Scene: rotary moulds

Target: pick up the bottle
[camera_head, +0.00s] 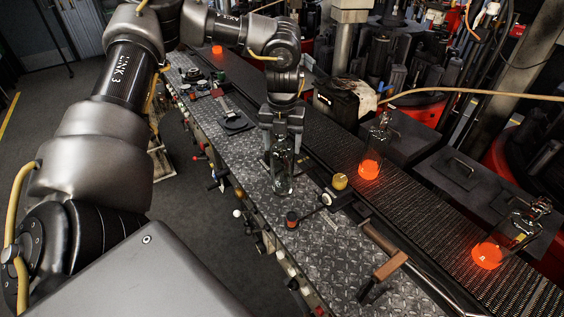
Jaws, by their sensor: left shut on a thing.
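A clear glass bottle (283,178) stands upright in the middle of the picture, at or just above the diamond-plate deck; I cannot tell whether its base touches the deck. My left gripper (281,132) reaches down from above and is shut on the bottle's upper part, hiding its neck. Two more bottles with glowing orange bases are on the dark conveyor: one bottle (371,163) right of the gripper and another bottle (490,250) at the lower right. My right gripper is not in view.
The diamond-plate deck (330,262) carries a yellow knob (339,181), a red-topped knob (291,218) and a brown handle (388,266). The conveyor (425,228) runs along its right side. Dark mould machinery crowds the back right. Open floor (190,215) lies left of the deck.

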